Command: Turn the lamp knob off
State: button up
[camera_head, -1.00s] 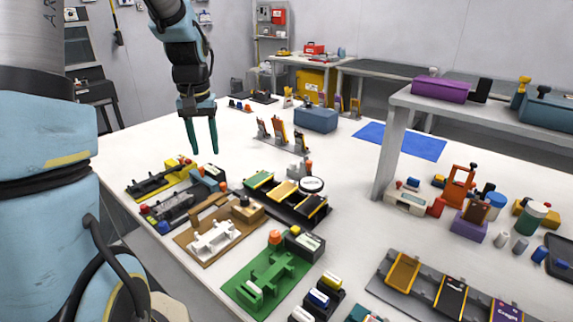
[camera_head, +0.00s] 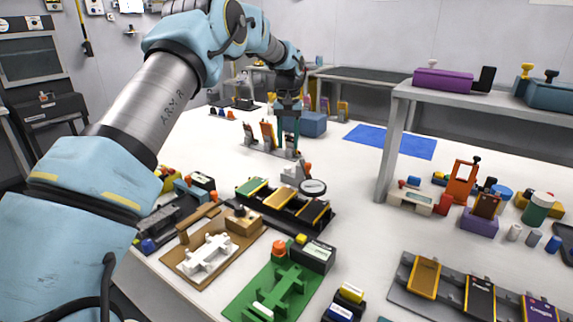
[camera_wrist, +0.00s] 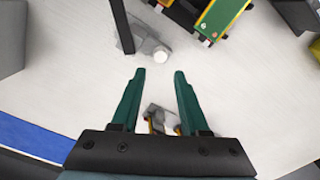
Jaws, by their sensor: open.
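My gripper (camera_head: 286,148) points down over the far middle of the table. Its two green fingers are apart in the wrist view (camera_wrist: 159,75), with nothing held between the tips. A pale, faceted knob (camera_wrist: 161,54) sits on a grey base (camera_wrist: 148,42) just beyond the tips, seemingly untouched. A black bar (camera_wrist: 122,22) rises beside it, apparently the lamp's arm. In the head view the lamp's round head (camera_head: 313,187) stands over the tray of cells; its base is partly hidden and I cannot make out the knob there.
A grey rack with orange uprights (camera_head: 267,134) stands close beside my gripper and shows behind the fingers in the wrist view. The tray of cells (camera_head: 275,203) lies nearer. A blue box (camera_head: 313,124) stands behind. The raised shelf's leg (camera_head: 389,150) is right.

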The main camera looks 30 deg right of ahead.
aim_at(288, 167)
notch_tip(288, 167, down, 8)
jog(key=shift+f+p, duration=0.2)
jog(key=shift+p, duration=0.7)
grip_shut()
